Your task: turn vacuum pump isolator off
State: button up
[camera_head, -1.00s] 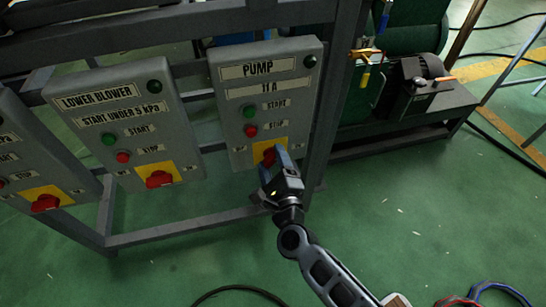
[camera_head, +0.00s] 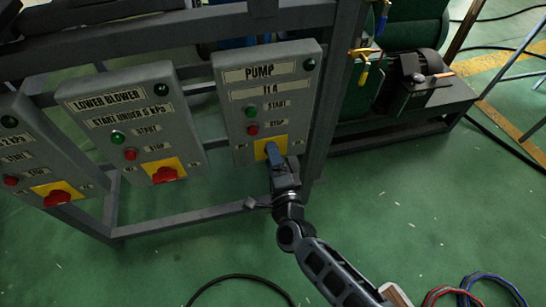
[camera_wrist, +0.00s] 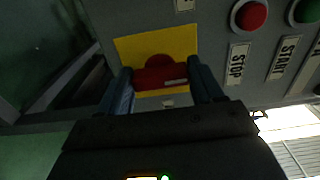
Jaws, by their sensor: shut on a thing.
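The grey pump panel (camera_head: 232,100) stands at the right end of the metal frame, with a red rotary isolator knob on a yellow plate (camera_head: 260,151) at its bottom. My gripper (camera_head: 273,150) is at this plate and hides the knob in the head view. In the wrist view, the red knob (camera_wrist: 160,76) sits between the two fingers of my gripper (camera_wrist: 160,70), in front of the yellow plate (camera_wrist: 126,47). The gripper is shut on the knob, with a finger at each end of its bar. The knob's on/off marks cannot be read.
The lower blower panel (camera_head: 130,118) with its own red knob (camera_head: 165,174) is to the left, and another panel (camera_head: 38,160) beyond it. A dark motor unit (camera_head: 415,85) stands at right. Green floor in front is mostly clear, with a black cable (camera_head: 240,277).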

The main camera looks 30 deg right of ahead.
dwell(0.4)
jog(key=o, duration=1)
jog(key=shift+o, duration=0.2)
jog(key=v, duration=0.8)
jog(key=s+r+n+y+p, duration=0.1)
jog(key=s+r+n+p, duration=0.1)
jog(key=s+r+n, duration=0.55)
jog(key=s+r+n+y+p, duration=0.2)
jog(key=s+r+n, duration=0.15)
jog(key=s, duration=0.75)
jog(key=s+d+r+n+g+p, duration=0.1)
jog(key=s+r+n, duration=0.4)
jog(key=r, duration=0.3)
jog(key=s+d+r+n+g+y+p, duration=0.1)
jog(key=s+r+n+p, duration=0.1)
jog(key=s+r+n, duration=0.3)
notch_tip(320, 180, up, 4)
jog(key=shift+s+d+f+g+y, duration=0.15)
jog(key=shift+s+g+y, duration=0.15)
jog(key=shift+s, duration=0.4)
